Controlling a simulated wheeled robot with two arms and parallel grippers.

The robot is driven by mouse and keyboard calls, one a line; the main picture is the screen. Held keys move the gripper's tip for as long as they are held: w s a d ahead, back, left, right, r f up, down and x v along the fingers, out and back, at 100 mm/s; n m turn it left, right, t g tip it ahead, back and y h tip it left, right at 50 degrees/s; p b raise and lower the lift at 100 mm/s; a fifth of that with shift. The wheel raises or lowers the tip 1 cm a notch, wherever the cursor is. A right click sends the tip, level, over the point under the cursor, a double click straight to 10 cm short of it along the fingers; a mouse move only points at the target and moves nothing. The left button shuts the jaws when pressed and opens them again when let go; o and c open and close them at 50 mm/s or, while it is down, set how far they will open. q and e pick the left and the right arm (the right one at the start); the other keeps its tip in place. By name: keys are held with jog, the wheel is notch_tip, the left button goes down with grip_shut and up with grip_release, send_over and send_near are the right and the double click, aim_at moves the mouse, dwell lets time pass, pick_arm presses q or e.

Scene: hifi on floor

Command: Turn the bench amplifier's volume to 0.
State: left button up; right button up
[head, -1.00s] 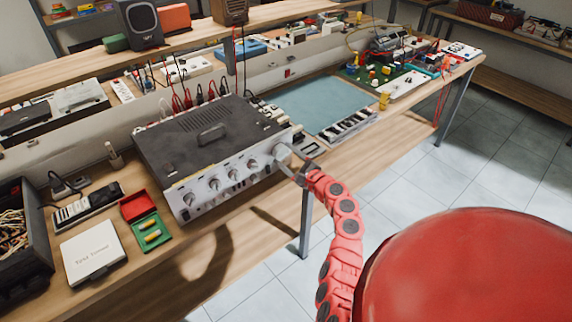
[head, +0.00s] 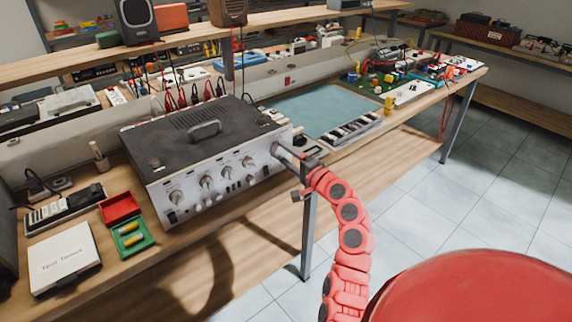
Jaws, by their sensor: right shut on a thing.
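The bench amplifier (head: 165,140) is a dark-topped box with a silver front, standing on the wooden bench. Its front carries a row of several knobs, such as a silver knob (head: 206,181) near the middle. My right gripper (head: 279,151) reaches in from the right and is shut on the large knob at the front's right end. The gripper mostly hides that knob, and its pointer and scale cannot be read. My left gripper is not in view.
A red and green battery case (head: 131,237) and a white box (head: 64,260) lie left of the amplifier. A blue-green mat (head: 320,108) lies behind it to the right. Red and black leads (head: 196,92) run behind it. Floor space is open at right.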

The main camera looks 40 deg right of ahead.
jog(key=shift+f+n+b, duration=0.1)
jog(key=shift+n+b, duration=0.6)
jog(key=shift+b, duration=0.05)
jog(key=o, duration=1.4)
jog(key=shift+c, duration=0.2)
jog(key=shift+s, duration=0.1)
jog(key=s+d+b, duration=0.1)
jog(key=s, duration=1.6)
jog(key=shift+d, duration=0.15)
